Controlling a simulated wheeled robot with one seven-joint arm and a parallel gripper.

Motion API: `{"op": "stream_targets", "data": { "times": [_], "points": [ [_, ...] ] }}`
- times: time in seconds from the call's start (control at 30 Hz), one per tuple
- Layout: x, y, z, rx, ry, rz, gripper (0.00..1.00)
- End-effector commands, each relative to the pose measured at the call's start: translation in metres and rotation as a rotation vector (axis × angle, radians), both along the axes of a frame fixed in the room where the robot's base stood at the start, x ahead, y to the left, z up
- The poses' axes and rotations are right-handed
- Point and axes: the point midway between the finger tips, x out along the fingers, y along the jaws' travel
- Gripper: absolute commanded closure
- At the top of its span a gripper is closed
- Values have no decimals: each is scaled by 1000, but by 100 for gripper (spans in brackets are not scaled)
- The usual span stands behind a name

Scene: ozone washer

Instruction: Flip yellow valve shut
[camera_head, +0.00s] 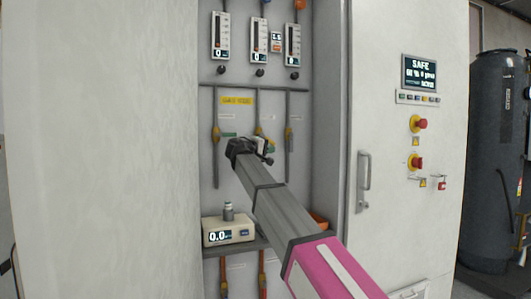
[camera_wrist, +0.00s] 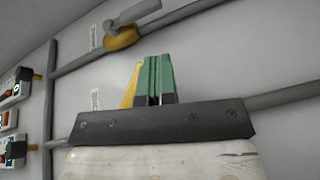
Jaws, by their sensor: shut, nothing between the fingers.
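My gripper (camera_wrist: 155,70) has its green fingers pressed together with nothing between them. In the wrist view, a slim yellow piece (camera_wrist: 130,88) of the middle valve shows just left of the fingers; whether they touch cannot be told. In the head view, the yellow middle valve (camera_head: 261,133) sits on a grey vertical pipe, partly hidden by the end of my arm. The rest of this valve is hidden behind my fingers and gripper body in the wrist view.
A neighbouring valve (camera_wrist: 122,38) with a yellow body and grey lever is close by. Another valve (camera_head: 216,135) is on the left pipe. Flowmeters (camera_head: 258,38) hang above. A white device (camera_head: 228,232) stands on a shelf below. The cabinet walls flank this recess.

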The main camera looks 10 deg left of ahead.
Motion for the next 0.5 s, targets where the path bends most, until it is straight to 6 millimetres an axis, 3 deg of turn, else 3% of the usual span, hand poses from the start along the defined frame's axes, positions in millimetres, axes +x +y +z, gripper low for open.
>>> {"op": "stream_targets", "data": {
  "times": [0.5],
  "points": [
    [12, -20, 20, -379, -231, 0, 100]
  ]
}}
